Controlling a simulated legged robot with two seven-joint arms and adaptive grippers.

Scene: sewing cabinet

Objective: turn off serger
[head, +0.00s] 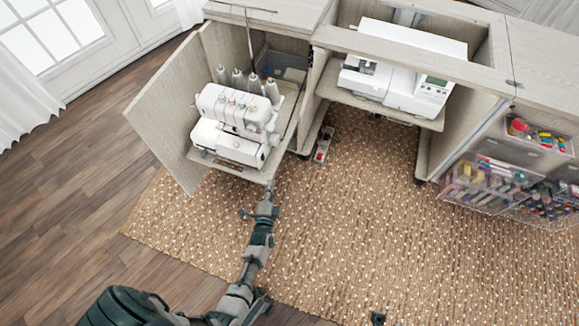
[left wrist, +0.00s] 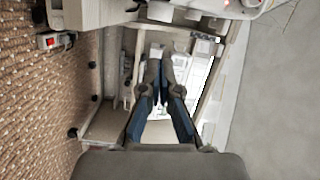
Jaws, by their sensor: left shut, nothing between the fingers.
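The white serger (head: 237,118) stands on a pull-out shelf in the left cabinet bay, with thread cones (head: 245,80) behind it. Its power switch cannot be made out in the head view. My left gripper (head: 270,189) is just in front of the shelf's front right corner, below the serger, and looks apart from it. In the left wrist view the fingers (left wrist: 160,62) are shut with nothing between them. A white machine part with a small red light is at that view's top edge; I cannot tell if it is the serger. My right gripper is not clearly seen.
A white sewing machine (head: 405,70) sits in the middle bay. A power strip with a red switch (head: 322,145) lies on the rug (head: 340,230). The open cabinet door (head: 160,110) is left of the serger. Clear supply bins (head: 490,185) hang at right. The rug's middle is clear.

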